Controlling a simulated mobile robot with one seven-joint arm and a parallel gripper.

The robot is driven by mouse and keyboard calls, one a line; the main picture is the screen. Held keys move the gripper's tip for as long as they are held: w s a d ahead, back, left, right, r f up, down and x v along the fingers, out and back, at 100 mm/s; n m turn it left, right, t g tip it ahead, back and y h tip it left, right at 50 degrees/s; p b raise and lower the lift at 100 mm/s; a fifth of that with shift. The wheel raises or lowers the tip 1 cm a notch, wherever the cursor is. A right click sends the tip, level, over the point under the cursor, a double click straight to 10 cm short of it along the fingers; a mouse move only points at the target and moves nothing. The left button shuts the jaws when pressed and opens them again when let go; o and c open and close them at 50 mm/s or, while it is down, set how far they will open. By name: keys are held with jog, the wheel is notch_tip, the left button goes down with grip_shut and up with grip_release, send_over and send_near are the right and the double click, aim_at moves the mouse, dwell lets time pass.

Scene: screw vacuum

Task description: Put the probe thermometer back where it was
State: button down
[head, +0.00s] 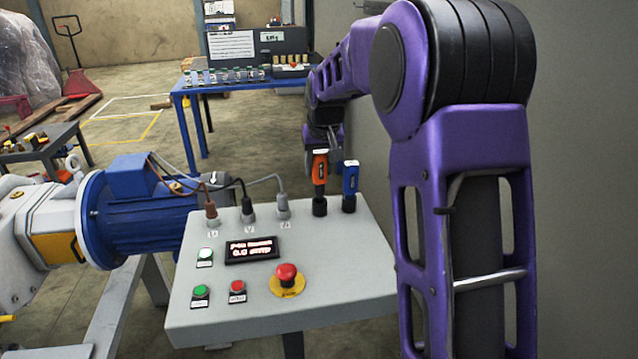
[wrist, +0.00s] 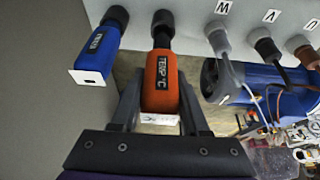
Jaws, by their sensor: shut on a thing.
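The probe thermometer (wrist: 161,84) has an orange body lettered "TEMP °C" and a white label at its near end. In the head view the orange thermometer (head: 320,168) stands upright at the back right of the grey control panel (head: 335,272), its lower end at a black holder (head: 319,206). Whether it is fully seated cannot be told. My gripper (wrist: 158,80) is shut on the orange body, one finger along each side. In the head view, my arm partly hides the gripper.
A blue instrument (head: 350,179) stands close to the right of the thermometer in its own black holder. Several cable plugs (head: 247,210) are to the left. A red stop button (head: 287,275) is in front. A blue table (head: 183,95) stands behind.

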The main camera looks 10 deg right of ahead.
aim_at(319, 178)
jog(key=shift+f, duration=1.8)
jog(key=shift+f, duration=0.1)
jog(key=shift+c, duration=2)
grip_release()
jog(key=shift+r, duration=0.2)
jog(key=p+v, duration=0.1)
jog(key=v, duration=1.1)
jog(key=shift+w, duration=0.1)
